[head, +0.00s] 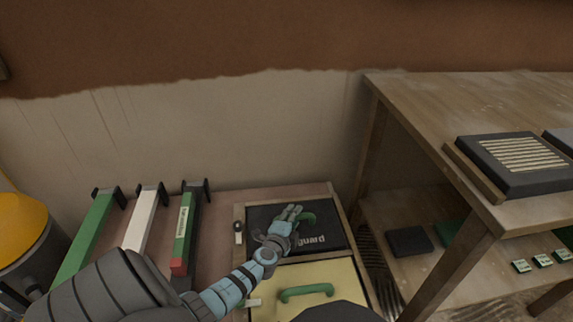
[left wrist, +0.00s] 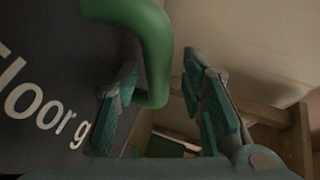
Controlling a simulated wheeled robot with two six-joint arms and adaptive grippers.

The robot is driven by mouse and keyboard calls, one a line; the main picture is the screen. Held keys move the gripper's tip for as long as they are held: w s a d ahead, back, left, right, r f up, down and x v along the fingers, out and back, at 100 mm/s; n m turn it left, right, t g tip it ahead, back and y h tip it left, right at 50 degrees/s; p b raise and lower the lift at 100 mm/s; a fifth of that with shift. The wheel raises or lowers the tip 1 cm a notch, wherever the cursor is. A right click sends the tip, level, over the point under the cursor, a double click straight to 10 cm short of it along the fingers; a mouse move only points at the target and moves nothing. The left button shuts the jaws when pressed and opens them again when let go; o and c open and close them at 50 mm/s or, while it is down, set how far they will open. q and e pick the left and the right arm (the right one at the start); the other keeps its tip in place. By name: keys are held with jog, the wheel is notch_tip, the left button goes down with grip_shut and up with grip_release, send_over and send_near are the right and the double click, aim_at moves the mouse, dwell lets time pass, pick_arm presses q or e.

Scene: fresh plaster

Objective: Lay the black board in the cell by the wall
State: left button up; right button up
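The black board (head: 268,213), with white lettering and a green handle (head: 308,219), lies in the cell by the wall, inside a wooden frame (head: 341,205). It looks flat there. My left gripper (head: 290,217) is over the board at the handle. In the left wrist view the board (left wrist: 45,60) fills the left side, and its green handle (left wrist: 150,50) passes between the two spread fingers (left wrist: 165,100). A gap shows between the handle and the right finger. My arm and gripper hide part of the board and its lettering. My right gripper is not in view.
A yellow board (head: 330,273) with a green handle fills the nearer cell. Long green, white and red-green pieces (head: 147,217) lie in holders at the left. A wooden shelf table (head: 425,95) stands close on the right. A yellow-topped bin (head: 18,225) is far left.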

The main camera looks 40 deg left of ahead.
pick_arm(q)
jog(key=p+v, duration=0.3)
jog(key=v, duration=0.7)
jog(key=shift+s+d+r, duration=0.15)
jog(key=shift+s, duration=0.2)
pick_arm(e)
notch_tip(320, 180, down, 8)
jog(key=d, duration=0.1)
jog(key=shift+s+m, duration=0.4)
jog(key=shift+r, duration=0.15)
